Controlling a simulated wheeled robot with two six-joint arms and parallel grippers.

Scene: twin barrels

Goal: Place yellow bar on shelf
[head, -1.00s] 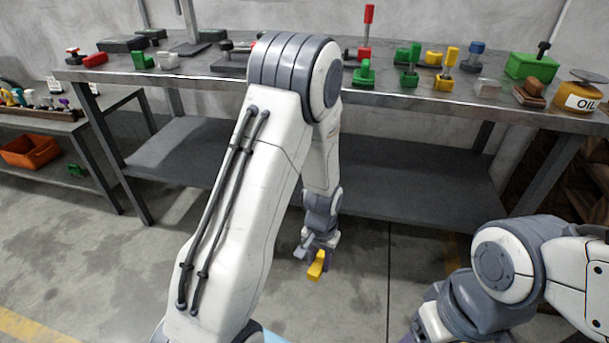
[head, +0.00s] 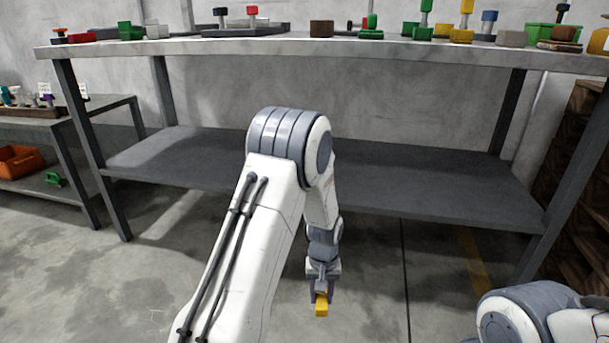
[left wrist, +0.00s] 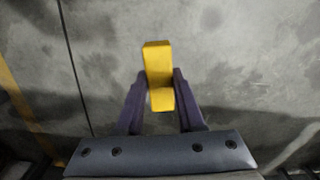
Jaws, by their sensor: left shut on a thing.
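The yellow bar (head: 321,304) is a small block held in my left gripper (head: 321,290), above the floor and in front of the workbench. In the left wrist view the yellow bar (left wrist: 158,70) sits between the two dark fingers (left wrist: 160,95), which are shut on it, and its far end sticks out past the fingertips. The lower shelf (head: 420,185) of the workbench is a bare dark board behind my left arm. My left arm hides its middle. My right gripper is not in view; only part of my right arm shows at the lower right.
The workbench top (head: 270,45) carries several coloured blocks and tools above the shelf. Its legs (head: 92,150) stand at both ends. A smaller side table with an orange bin (head: 20,161) stands at the left. Wooden crates (head: 580,170) are at the right. The floor in front is clear.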

